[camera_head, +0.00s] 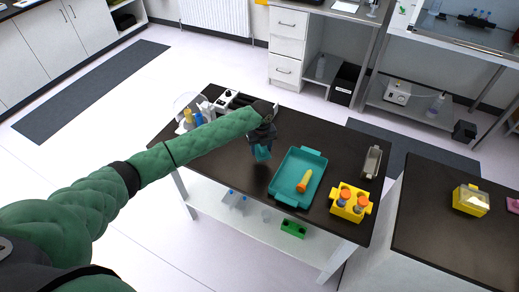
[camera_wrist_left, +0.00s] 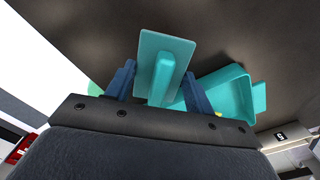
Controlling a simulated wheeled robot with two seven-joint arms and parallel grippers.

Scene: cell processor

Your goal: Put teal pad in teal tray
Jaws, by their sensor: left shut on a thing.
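The teal pad (camera_wrist_left: 155,50) is a flat plate with a raised grip bar; it also shows in the head view (camera_head: 262,153). My left gripper (camera_wrist_left: 160,82) is shut on the pad's bar and holds it; in the head view the gripper (camera_head: 262,143) is over the dark table, left of the tray. The teal tray (camera_head: 287,197) lies on the table, with a small yellow-orange object (camera_head: 304,181) inside. The tray also shows in the wrist view (camera_wrist_left: 228,90), partly hidden behind my gripper. The pad is outside the tray. My right gripper is not in view.
A yellow rack (camera_head: 350,212) with capped vials stands right of the tray, and a narrow grey tray (camera_head: 372,162) is behind it. White equipment and bottles (camera_head: 192,112) stand at the table's back left. The table (camera_head: 242,178) is bare at its front left.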

